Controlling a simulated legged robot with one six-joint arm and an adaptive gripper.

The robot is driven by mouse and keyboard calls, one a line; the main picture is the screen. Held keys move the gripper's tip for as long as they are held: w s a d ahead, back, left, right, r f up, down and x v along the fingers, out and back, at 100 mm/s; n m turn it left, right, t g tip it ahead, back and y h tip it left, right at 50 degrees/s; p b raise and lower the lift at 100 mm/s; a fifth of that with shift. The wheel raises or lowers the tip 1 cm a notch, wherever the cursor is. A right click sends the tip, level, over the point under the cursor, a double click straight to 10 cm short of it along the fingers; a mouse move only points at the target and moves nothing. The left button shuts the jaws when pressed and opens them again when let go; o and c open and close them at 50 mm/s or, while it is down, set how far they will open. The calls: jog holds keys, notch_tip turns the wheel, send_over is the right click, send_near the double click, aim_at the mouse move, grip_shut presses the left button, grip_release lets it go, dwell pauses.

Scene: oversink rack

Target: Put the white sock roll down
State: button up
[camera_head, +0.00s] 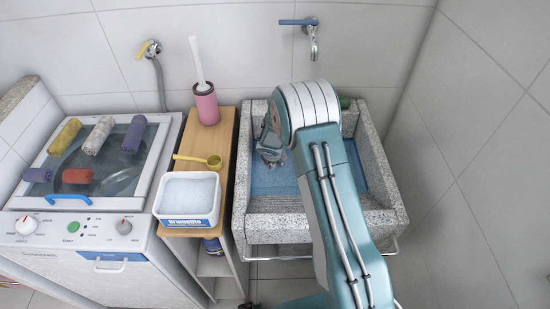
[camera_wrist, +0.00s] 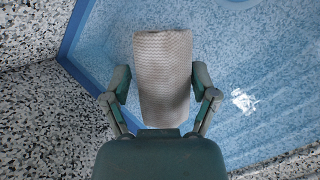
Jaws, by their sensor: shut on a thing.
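The white sock roll (camera_wrist: 162,75) is an off-white, ribbed roll in the middle of the wrist view. My gripper (camera_wrist: 161,82) has a finger on each side of it and is shut on it. The roll points away from my palm, over the blue-floored sink. In the head view my gripper (camera_head: 270,152) is inside the granite sink (camera_head: 280,228), toward its left side; the roll is hidden there. I cannot tell whether the roll touches the sink floor.
Several coloured rolls, including a purple one (camera_head: 134,134), lie on the washing machine lid (camera_head: 122,178) at left. A wooden shelf (camera_head: 228,150) beside the sink holds a tub of powder (camera_head: 187,197), a yellow scoop (camera_head: 213,161) and a pink brush holder (camera_head: 206,105). A tap (camera_head: 312,42) is above.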

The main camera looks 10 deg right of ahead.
jog(key=shift+a+f, duration=0.25)
jog(key=shift+f, duration=0.25)
jog(key=shift+d+f, duration=0.1)
jog(key=shift+d, duration=0.05)
jog(key=o, duration=0.8)
